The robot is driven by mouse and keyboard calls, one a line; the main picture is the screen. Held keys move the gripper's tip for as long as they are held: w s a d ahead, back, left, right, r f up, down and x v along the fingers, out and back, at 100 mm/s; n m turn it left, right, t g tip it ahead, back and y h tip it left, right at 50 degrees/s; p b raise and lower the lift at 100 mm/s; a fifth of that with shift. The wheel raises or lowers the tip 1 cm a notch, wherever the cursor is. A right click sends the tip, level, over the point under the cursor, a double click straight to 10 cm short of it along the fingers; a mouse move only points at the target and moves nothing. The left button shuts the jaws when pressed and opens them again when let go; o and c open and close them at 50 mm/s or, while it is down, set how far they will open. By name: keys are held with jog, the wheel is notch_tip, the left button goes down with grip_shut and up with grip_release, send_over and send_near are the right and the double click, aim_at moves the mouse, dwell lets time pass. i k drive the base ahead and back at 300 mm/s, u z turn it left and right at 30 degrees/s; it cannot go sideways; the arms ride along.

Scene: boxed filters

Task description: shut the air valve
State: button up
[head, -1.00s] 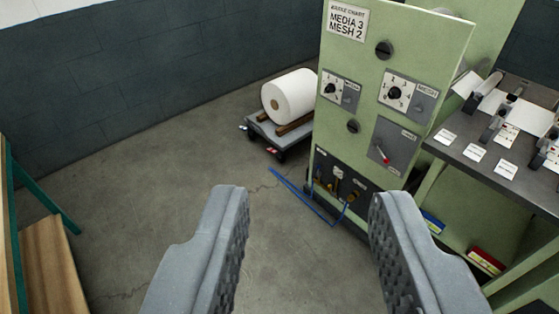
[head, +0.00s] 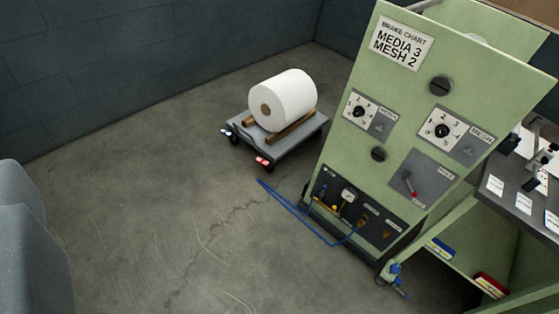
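The green machine cabinet (head: 415,110) stands at right. A small blue-handled fitting (head: 394,271) sits by the cabinet's lower right corner. I cannot tell for certain which of these is the air valve or how it is set. My gripper (head: 35,250) shows only as grey finger parts at the left edge, well apart from the cabinet; its opening cannot be judged.
A white roll (head: 283,99) rests on a low grey cart (head: 305,140) left of the cabinet. A dark bench (head: 515,195) with white cards stands at right, with blue and red boxes on the shelf below. The floor in front is clear, with the hose trailing there.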

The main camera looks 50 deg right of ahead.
aim_at(324, 187)
jog(key=i, duration=1.3)
jog(key=z, duration=0.8)
jog(key=i, duration=1.1)
jog(key=z, duration=0.7)
jog(key=k, duration=0.5)
jog(key=z, duration=0.2)
jog(key=i, duration=0.6)
jog(key=u, duration=0.05)
